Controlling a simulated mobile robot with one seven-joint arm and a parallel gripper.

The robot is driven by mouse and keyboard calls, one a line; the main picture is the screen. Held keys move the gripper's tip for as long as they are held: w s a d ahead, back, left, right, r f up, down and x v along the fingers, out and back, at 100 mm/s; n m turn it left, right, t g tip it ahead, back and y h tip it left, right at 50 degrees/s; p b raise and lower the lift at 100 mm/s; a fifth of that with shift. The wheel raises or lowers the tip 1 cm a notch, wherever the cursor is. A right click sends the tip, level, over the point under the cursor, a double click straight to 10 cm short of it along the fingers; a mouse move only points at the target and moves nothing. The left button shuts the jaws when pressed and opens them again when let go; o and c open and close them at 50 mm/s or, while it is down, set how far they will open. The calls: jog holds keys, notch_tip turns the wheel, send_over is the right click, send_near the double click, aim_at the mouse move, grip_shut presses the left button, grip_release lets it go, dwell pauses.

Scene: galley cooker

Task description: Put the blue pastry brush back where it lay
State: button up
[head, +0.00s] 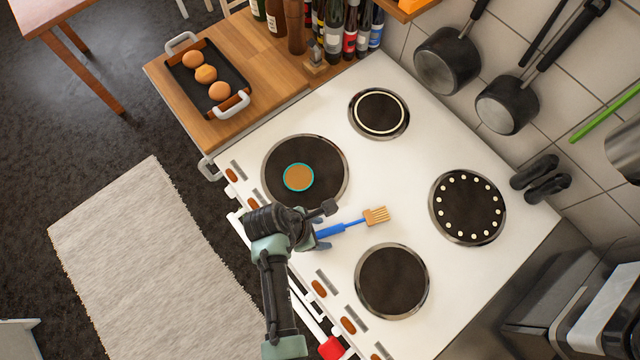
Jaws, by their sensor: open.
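The blue pastry brush (345,228) shows in the head view at the middle of the white cooker top (390,165). Its tan bristles (376,215) point right, between the burners. It appears to lie on the white surface. My gripper (322,225) is open at the left end of the blue handle. One dark finger shows above the handle; the arm hides the handle's end and much of the other finger. I cannot tell whether the fingers touch the handle.
A small tan disc with a teal rim (298,177) sits on the left burner (330,155). A ring of pale dots marks the right burner (467,208). A tray (188,83) of brown eggs, bottles (335,30) and hanging pans (447,62) stand around. The front-right burner (392,281) is bare.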

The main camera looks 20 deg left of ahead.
jog(key=v, duration=1.3)
jog(key=shift+b, duration=0.45)
jog(key=w+a+r+m+t+y+b, duration=0.3)
jog(key=w+r+m+t, duration=0.55)
jog(key=w+r, duration=1)
jog(key=w+d+r+m+t+y+b, duration=0.1)
jog(key=w+r+m+t, duration=0.1)
jog(key=r, duration=0.3)
jog(key=w+d+r+m+t+y, duration=0.1)
jog(key=w+d+r+m+t, duration=0.15)
jog(key=r, duration=0.35)
jog(key=s+d+r+m+t+b, duration=0.1)
jog(key=s+d+r+m+t, duration=0.15)
jog(key=r, duration=0.65)
jog(key=s+d+r+m+t+b, duration=0.15)
jog(key=r+m+t, duration=0.25)
jog(key=r, duration=0.5)
jog(key=s+d+r+m+t+h, duration=0.1)
jog(key=s+d+r+m+t, duration=0.4)
jog(key=s+r, duration=0.3)
notch_tip(320, 180, up, 4)
jog(key=shift+s+r, duration=0.1)
jog(key=shift+s, duration=0.2)
